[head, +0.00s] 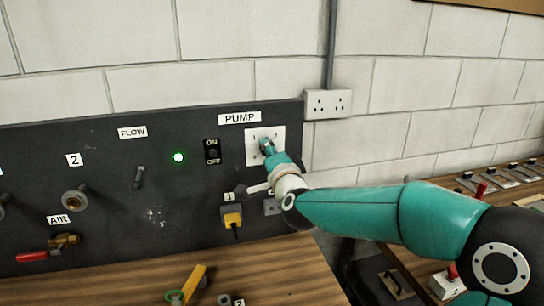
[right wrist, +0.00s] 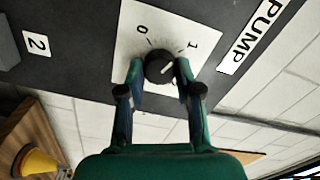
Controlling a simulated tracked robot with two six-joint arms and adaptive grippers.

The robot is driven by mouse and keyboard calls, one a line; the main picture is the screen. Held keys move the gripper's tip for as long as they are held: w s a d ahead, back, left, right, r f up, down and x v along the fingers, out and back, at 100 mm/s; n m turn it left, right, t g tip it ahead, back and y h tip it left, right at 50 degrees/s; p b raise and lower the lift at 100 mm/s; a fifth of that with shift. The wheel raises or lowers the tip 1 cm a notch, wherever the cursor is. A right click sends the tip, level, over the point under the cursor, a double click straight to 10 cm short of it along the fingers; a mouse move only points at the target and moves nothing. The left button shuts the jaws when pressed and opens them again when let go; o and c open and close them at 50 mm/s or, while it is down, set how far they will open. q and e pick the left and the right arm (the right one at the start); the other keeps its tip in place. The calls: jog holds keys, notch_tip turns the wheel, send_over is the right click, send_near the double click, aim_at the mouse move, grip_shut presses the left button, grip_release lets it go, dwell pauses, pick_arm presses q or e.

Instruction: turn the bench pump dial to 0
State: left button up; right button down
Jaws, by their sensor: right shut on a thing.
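The pump dial (right wrist: 157,58) is a small round black knob on a white plate (right wrist: 125,55) marked 0 and 1, beside the PUMP label (right wrist: 250,38). A pale pointer line on the knob appears to be on the side toward the 1. My right gripper (right wrist: 161,72) is shut on the knob, one finger on each side. In the head view the plate (head: 251,148) sits under the PUMP label (head: 240,118), and my right gripper (head: 267,147) covers the knob there. My left gripper is not in view.
The dark panel (head: 110,190) also carries an ON/OFF switch (head: 212,152), a lit green lamp (head: 178,157), a FLOW lever (head: 139,177) and a yellow plug (head: 232,219). A white socket (head: 327,104) is on the wall to the right. Loose items lie on the wooden bench (head: 100,288).

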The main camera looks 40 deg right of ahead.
jog(key=shift+a+f+n+p, duration=0.15)
jog(key=shift+n+p, duration=0.1)
jog(key=shift+n, duration=2.05)
jog(key=shift+f+n+p, duration=0.15)
jog(key=shift+n+p, duration=0.05)
jog(key=shift+n, duration=2.1)
jog(key=shift+a+f+n+p, duration=0.15)
jog(key=shift+n+p, duration=0.1)
jog(key=shift+n, duration=2.05)
jog(key=shift+d, duration=0.1)
jog(key=c, duration=1)
grip_release()
jog(key=shift+c, duration=0.2)
jog(key=shift+o, duration=1.4)
jog(key=shift+d+r, duration=0.15)
jog(key=shift+r, duration=0.15)
